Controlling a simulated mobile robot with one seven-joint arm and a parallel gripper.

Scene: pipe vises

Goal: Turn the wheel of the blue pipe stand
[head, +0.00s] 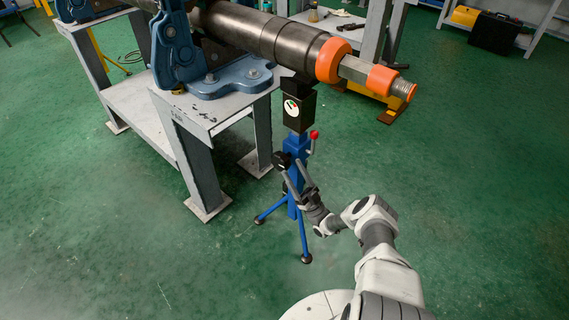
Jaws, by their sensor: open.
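The blue pipe stand (299,146) stands upright on splayed blue legs with black feet, below the pipe's end. A black box-like head with a round dial tops it, and a red-knobbed lever sticks out at its right. A small dark round part (281,160) on the left of the column looks like the wheel, but its shape is too small to make out. My gripper (292,168) is open, its two long fingers spread in front of the column and pointing up-left towards that part. I cannot tell whether they touch it. The fingers hide some of the lower column.
A large dark pipe (265,33) with orange collars lies in a blue vise (175,50) on a grey steel table (205,112), whose legs stand left of the stand. Another bench stands behind.

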